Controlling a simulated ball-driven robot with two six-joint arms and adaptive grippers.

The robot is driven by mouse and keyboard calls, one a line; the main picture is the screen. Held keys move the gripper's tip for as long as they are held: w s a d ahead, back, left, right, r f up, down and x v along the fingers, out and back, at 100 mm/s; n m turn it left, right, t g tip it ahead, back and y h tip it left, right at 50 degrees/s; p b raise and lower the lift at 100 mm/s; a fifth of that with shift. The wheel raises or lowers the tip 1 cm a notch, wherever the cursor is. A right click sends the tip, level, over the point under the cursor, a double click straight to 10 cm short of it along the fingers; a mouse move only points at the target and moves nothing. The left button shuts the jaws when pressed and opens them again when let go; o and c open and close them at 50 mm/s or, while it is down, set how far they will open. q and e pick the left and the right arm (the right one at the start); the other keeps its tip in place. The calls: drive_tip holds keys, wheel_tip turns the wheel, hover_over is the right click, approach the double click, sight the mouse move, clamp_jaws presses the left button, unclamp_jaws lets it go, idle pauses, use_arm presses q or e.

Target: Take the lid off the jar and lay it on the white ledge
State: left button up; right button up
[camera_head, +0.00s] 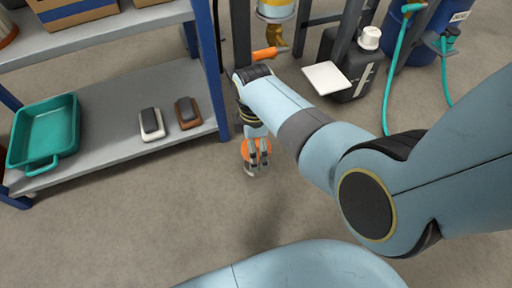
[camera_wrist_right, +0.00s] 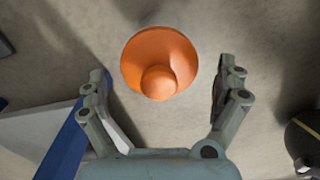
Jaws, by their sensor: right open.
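The orange lid (camera_wrist_right: 158,55) with its round knob lies between and just beyond the spread fingers of my right gripper (camera_wrist_right: 162,70) in the right wrist view. The fingers stand apart from it on both sides. In the head view the lid (camera_head: 246,147) shows partly behind the right gripper (camera_head: 258,160), low over the floor. The jar under the lid is mostly hidden; I cannot make out its body clearly. The white ledge (camera_head: 326,78) is a small bare square plate at the upper right. My left gripper is not in view.
A grey shelf (camera_head: 95,125) with blue posts stands at the left, bearing a teal tray (camera_head: 45,132) and two small objects. A black canister (camera_head: 345,95) stands by the ledge, a blue drum (camera_head: 412,45) with teal hoses farther right. An orange handle (camera_head: 264,53) is near my forearm.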

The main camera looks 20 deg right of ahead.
drive_tip(key=c, duration=1)
drive_tip(key=shift+r, duration=0.1)
drive_tip(key=shift+c, duration=0.2)
